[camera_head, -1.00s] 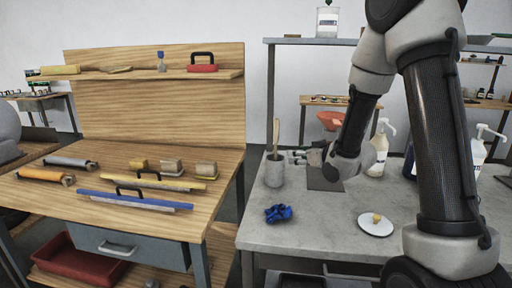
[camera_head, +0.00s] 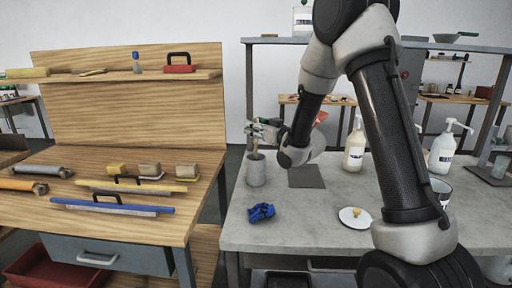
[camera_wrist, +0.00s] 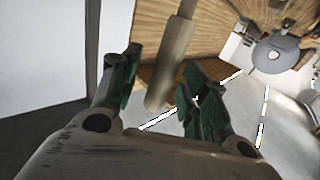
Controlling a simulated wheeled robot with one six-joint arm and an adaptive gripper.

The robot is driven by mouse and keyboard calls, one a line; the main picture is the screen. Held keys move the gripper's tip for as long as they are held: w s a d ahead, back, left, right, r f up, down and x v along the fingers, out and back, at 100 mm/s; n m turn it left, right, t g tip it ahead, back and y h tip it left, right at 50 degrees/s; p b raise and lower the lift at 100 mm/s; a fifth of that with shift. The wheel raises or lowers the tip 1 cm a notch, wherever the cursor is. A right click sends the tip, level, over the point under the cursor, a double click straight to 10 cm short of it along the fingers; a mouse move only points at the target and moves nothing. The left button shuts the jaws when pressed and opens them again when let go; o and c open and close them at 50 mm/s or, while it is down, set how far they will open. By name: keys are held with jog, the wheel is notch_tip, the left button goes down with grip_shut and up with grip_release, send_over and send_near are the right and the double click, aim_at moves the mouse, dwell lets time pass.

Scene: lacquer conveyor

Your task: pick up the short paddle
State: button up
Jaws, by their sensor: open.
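The short paddle (camera_head: 255,149) is a pale wooden stick standing upright in a grey cup (camera_head: 257,173) on the concrete-topped table. Its upper part is largely hidden by my gripper (camera_head: 262,131) in the head view. In the wrist view the paddle (camera_wrist: 172,58) runs as a beige shaft between the two green fingers of my gripper (camera_wrist: 156,88). The fingers are apart, with a gap visible on each side of the shaft. Whether one finger touches it I cannot tell.
A blue crumpled cloth (camera_head: 261,212) and a white dish (camera_head: 355,218) lie in front on the table. A grey mat (camera_head: 306,177) and a pump bottle (camera_head: 354,151) stand right of the cup. The wooden bench (camera_head: 130,222) is at left. A shelf post (camera_head: 249,95) rises behind.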

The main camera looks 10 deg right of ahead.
grip_shut()
dwell(0.3)
